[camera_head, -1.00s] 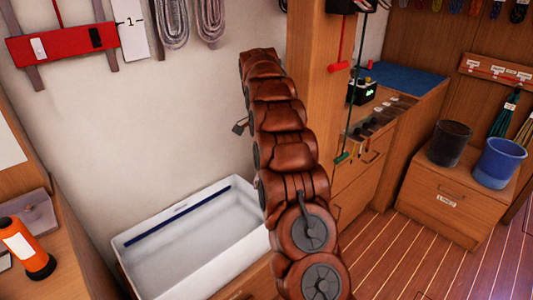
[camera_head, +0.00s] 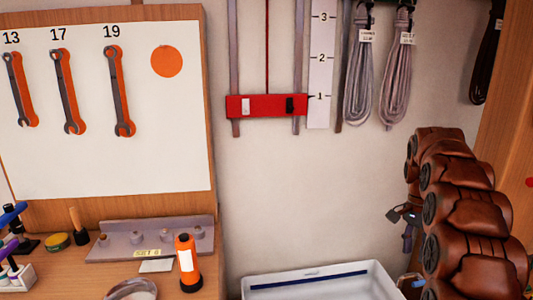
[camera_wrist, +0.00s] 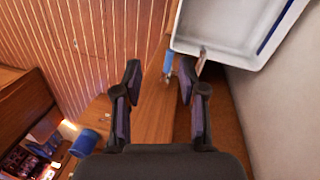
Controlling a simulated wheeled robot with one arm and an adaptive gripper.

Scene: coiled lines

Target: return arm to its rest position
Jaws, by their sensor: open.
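My brown segmented arm (camera_head: 465,210) stands at the right edge in the head view, curving up in front of the wall and a wooden post. A small dark part, perhaps of my gripper, shows at the arm's left side in that view; the rest is hidden. In the wrist view my gripper (camera_wrist: 160,80) has its two dark fingers spread apart with nothing between them. Below it are a wooden surface and the striped wooden floor (camera_wrist: 85,45).
A white tray (camera_head: 278,292) with a blue strip lies low beside my arm; it also shows in the wrist view (camera_wrist: 232,57). A small blue item (camera_wrist: 168,62) is near its edge. A bench at left holds an orange bottle (camera_head: 187,265). Coiled lines (camera_head: 360,75) hang on the wall.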

